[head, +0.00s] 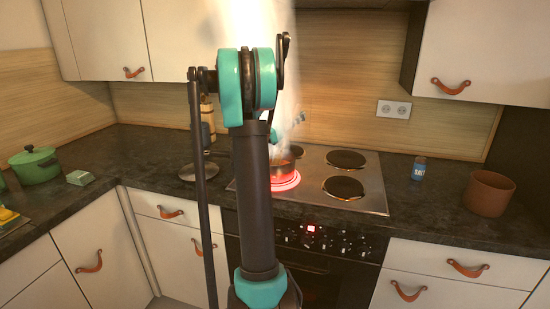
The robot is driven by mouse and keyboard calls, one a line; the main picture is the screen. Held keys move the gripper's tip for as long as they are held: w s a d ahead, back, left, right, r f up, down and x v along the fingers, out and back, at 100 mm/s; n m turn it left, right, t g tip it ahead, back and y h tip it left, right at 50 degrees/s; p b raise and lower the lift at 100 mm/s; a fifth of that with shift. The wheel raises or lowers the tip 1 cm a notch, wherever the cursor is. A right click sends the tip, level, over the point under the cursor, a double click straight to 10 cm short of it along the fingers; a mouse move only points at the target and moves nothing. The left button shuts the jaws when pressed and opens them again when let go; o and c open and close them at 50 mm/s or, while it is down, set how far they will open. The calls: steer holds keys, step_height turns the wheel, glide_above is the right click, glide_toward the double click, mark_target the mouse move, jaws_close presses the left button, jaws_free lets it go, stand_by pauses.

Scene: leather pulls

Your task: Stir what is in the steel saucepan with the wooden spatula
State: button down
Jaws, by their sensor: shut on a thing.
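The saucepan (283,165) stands on the glowing front-left hotplate of the stove, and my arm hides its left part. Bright steam or smoke rises from it. My gripper (296,121) shows only in small teal and grey parts behind my arm, above the saucepan. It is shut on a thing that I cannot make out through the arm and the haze. I cannot pick out the wooden spatula, and what is in the saucepan is hidden.
The other hotplates (343,188) look dark. A blue bottle (419,169) and a brown pot (489,193) stand on the counter at right. A green pot (36,165) and a small green box (80,178) are at left. Wall cupboards (485,50) hang above.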

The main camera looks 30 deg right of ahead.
stand_by(0.3)
steer(key=d+r, duration=0.3)
steer(key=r, duration=0.4)
steer(key=shift+d+r, duration=0.15)
stand_by(0.4)
steer(key=shift+s+r, duration=0.1)
steer(key=shift+r, duration=2.4)
